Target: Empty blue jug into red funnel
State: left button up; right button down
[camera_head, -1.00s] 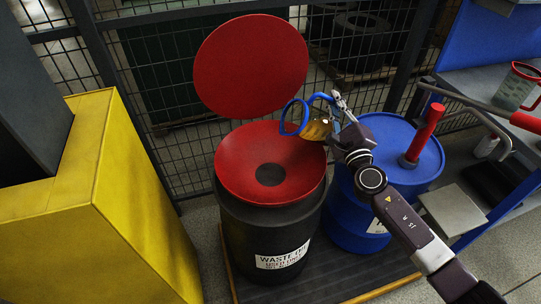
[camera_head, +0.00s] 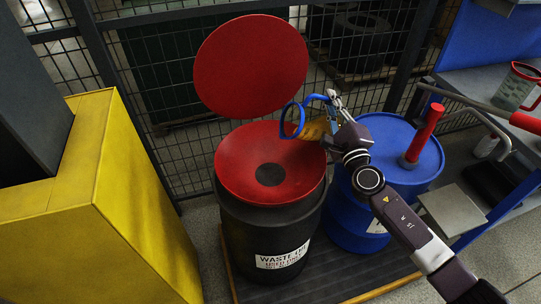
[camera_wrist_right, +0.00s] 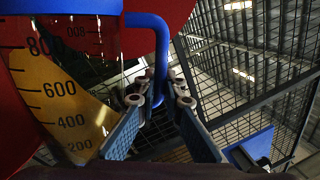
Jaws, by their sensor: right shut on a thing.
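The blue jug is clear-walled with a blue rim (camera_head: 289,121) and blue handle (camera_wrist_right: 160,45), and holds amber liquid (camera_head: 315,130). It is tilted, its mouth toward the left, over the right side of the red funnel (camera_head: 235,165). My right gripper (camera_head: 335,101) is shut on the jug's handle. In the right wrist view the handle runs down between the fingers (camera_wrist_right: 158,103), and the amber liquid (camera_wrist_right: 60,92) slants across the printed scale. No stream into the funnel can be made out. My left gripper is not in view.
The funnel sits on a black waste drum (camera_head: 265,235), its round red lid (camera_head: 250,65) raised behind. A blue drum (camera_head: 405,170) with a red pump stands close right, under my right arm. A yellow cabinet (camera_head: 125,200) is left; wire mesh fence (camera_head: 165,150) stands behind.

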aim_at(314, 110)
jog(key=shift+s+a+r+n, duration=0.15)
jog(key=shift+a+n, duration=0.2)
jog(key=shift+n, duration=0.15)
jog(key=shift+s+a+r+n, duration=0.15)
jog(key=shift+a+n, duration=0.15)
jog(key=shift+n, duration=0.2)
jog(key=shift+s+a+f+n+y, duration=0.2)
jog(key=shift+a+n, duration=0.15)
jog(key=shift+a, duration=0.15)
jog(key=shift+s+a+f+n+y, duration=0.2)
jog(key=shift+a+f+n, duration=0.1)
jog(key=shift+a, duration=0.25)
jog(key=shift+s+a+f+n+y, duration=0.2)
jog(key=shift+a+n, duration=0.15)
jog(key=shift+a, duration=0.15)
dwell(0.6)
jog(key=shift+s+a+r+n+p, duration=0.3)
jog(key=shift+a+r+n+p, duration=0.4)
jog(key=shift+p, duration=0.6)
dwell(0.5)
